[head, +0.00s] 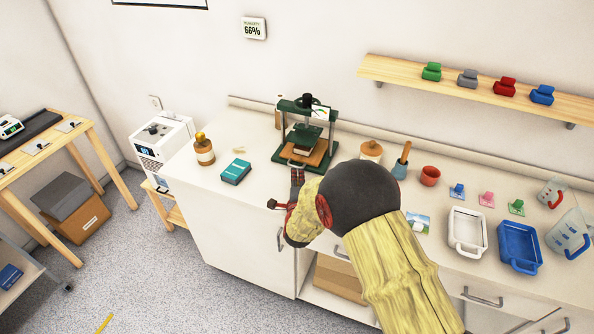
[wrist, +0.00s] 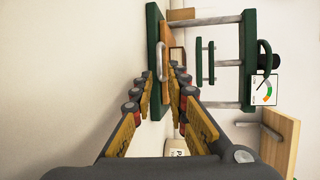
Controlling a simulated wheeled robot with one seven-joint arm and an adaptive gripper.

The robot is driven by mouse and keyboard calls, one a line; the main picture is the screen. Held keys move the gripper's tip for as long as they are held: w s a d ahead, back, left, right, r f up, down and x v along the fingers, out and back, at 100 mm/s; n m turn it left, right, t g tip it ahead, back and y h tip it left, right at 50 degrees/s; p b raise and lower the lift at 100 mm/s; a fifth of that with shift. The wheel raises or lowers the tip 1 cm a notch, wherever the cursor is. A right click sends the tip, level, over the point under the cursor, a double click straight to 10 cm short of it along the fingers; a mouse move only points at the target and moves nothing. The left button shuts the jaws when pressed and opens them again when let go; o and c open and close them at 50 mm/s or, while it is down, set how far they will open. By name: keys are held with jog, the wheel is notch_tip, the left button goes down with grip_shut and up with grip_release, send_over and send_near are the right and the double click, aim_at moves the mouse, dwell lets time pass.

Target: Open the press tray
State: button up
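The press (head: 306,128) has a dark green frame and stands on the counter against the wall. Its wooden tray (head: 314,153) sits low inside the frame and looks closed. A pale bar handle (head: 296,164) is on the tray's front; it also shows in the wrist view (wrist: 159,62). My gripper (head: 297,175) is just in front of the handle. In the wrist view my gripper (wrist: 162,72) is open, with its fingertips apart on both sides of the handle's line. I cannot tell whether the fingers touch the handle.
A teal box (head: 236,172) and a brown bottle (head: 204,150) stand left of the press. White (head: 467,230) and blue (head: 519,246) trays are further right. The counter's front strip near the press is clear.

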jog(key=shift+b+x, duration=0.6)
jog(key=shift+x, duration=2.25)
jog(key=shift+c, duration=1.3)
jog(key=shift+c, duration=0.7)
grip_shut()
jog(key=shift+s+f, duration=0.1)
jog(key=shift+f, duration=0.05)
